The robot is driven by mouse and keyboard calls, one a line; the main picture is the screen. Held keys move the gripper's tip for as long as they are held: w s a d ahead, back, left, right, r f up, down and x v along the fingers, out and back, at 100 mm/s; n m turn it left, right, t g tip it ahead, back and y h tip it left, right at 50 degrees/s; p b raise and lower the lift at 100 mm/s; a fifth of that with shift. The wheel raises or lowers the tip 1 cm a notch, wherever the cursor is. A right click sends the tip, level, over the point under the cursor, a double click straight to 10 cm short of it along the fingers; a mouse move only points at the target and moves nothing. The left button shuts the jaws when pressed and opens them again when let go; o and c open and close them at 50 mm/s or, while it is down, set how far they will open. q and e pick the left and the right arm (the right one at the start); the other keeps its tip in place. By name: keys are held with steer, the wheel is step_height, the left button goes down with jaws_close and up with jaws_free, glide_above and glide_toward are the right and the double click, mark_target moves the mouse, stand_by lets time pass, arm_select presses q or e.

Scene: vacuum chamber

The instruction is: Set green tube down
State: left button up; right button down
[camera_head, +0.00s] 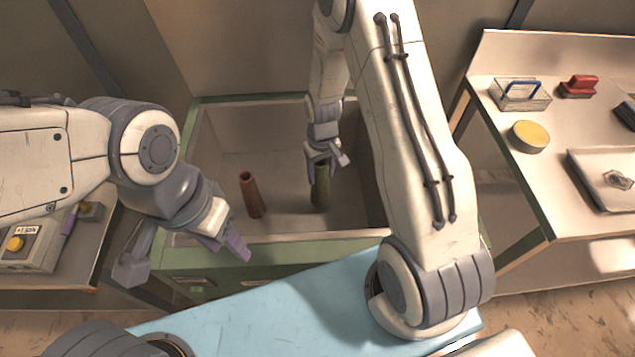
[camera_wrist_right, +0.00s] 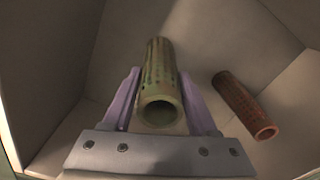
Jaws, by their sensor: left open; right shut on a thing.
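The green tube (camera_head: 320,187) stands upright or nearly so inside the open green-rimmed chamber (camera_head: 290,240). My right gripper (camera_head: 322,160) reaches down from above and is shut on its upper end. In the right wrist view the green tube (camera_wrist_right: 160,85) sits between the two purple fingers of my right gripper (camera_wrist_right: 163,100), its hollow end toward the camera. I cannot tell whether its lower end touches the chamber floor. My left gripper (camera_head: 190,258) is open and empty, in front of the chamber's left front corner.
A reddish-brown tube (camera_head: 251,195) stands, slightly tilted, left of the green tube in the chamber; it also shows in the right wrist view (camera_wrist_right: 245,105). Chamber walls rise close around. A side table (camera_head: 560,195) at right holds a yellow-topped round tin (camera_head: 529,136) and a red-handled brush (camera_head: 578,86).

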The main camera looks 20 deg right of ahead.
steer(key=shift+f, duration=2.2)
steer(key=shift+c, duration=1)
jaws_free()
step_height(320, 180, up, 12)
steer(key=s+a+r+n, duration=0.2)
steer(key=s+a+r, duration=0.5)
steer(key=a+r, duration=0.25)
steer(key=s+a+r+n, duration=0.2)
steer(key=s, duration=0.6)
steer(key=s+a+r+n+y, duration=0.1)
steer(key=s+a+r+n, duration=0.1)
steer(key=s, duration=0.6)
steer(key=shift+s+a+r+b, duration=0.3)
steer(key=shift+s+r+b, duration=0.1)
steer(key=shift+r, duration=0.4)
